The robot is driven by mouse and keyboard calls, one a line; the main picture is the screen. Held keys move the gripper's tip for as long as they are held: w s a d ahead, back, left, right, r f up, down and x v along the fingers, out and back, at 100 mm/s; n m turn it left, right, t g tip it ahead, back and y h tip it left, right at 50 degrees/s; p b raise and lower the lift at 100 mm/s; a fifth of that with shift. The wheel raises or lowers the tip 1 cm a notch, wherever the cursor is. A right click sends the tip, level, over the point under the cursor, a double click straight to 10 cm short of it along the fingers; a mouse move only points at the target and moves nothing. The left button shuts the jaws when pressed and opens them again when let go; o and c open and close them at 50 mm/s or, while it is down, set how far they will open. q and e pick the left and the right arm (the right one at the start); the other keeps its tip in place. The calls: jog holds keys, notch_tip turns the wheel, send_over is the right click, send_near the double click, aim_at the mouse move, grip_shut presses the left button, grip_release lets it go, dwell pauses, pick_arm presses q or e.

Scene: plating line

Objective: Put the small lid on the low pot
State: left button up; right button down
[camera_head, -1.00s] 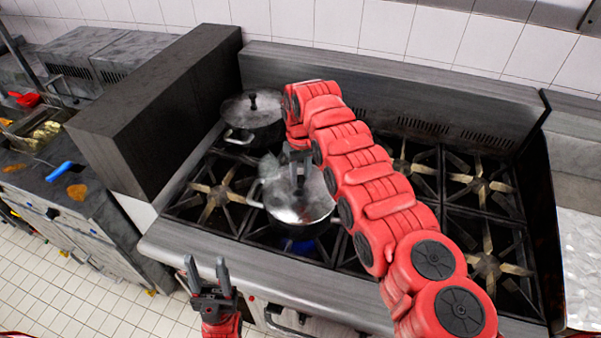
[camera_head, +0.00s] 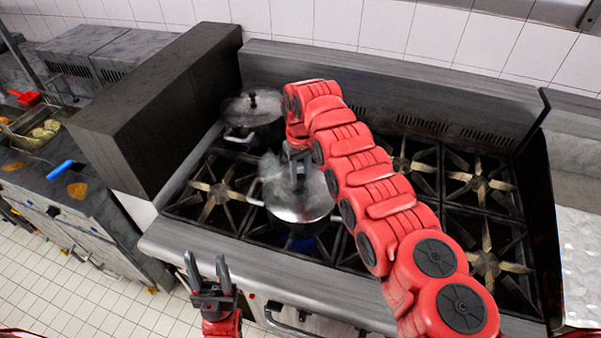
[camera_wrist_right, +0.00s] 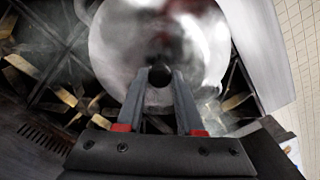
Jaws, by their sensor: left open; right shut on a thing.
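The small lid (camera_head: 275,199) is a shiny metal disc with a dark knob, over the low pot (camera_head: 297,229) on a front-left burner. My right gripper (camera_head: 298,170) reaches down from above and is shut on the lid's knob. In the right wrist view, the knob (camera_wrist_right: 160,76) is between the fingertips, and the lid (camera_wrist_right: 120,50) fills the area behind it. The lid covers the pot's mouth in the head view; I cannot tell whether it rests on the rim. My left gripper (camera_head: 206,272) is open and empty in front of the stove.
A taller dark pot (camera_head: 262,132) with its own lid stands on the burner behind. A blue flame (camera_head: 299,244) burns under the low pot, with haze around it. A dark block wall (camera_head: 150,110) bounds the stove's left. Burners at the right are empty.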

jog(key=shift+f+b, duration=0.35)
jog(key=shift+b, duration=0.35)
dwell(0.3)
grip_release()
dwell(0.4)
jog(key=shift+r, duration=0.1)
jog(key=shift+r, duration=2.7)
jog(key=shift+r+p, duration=0.3)
jog(key=shift+r, duration=0.95)
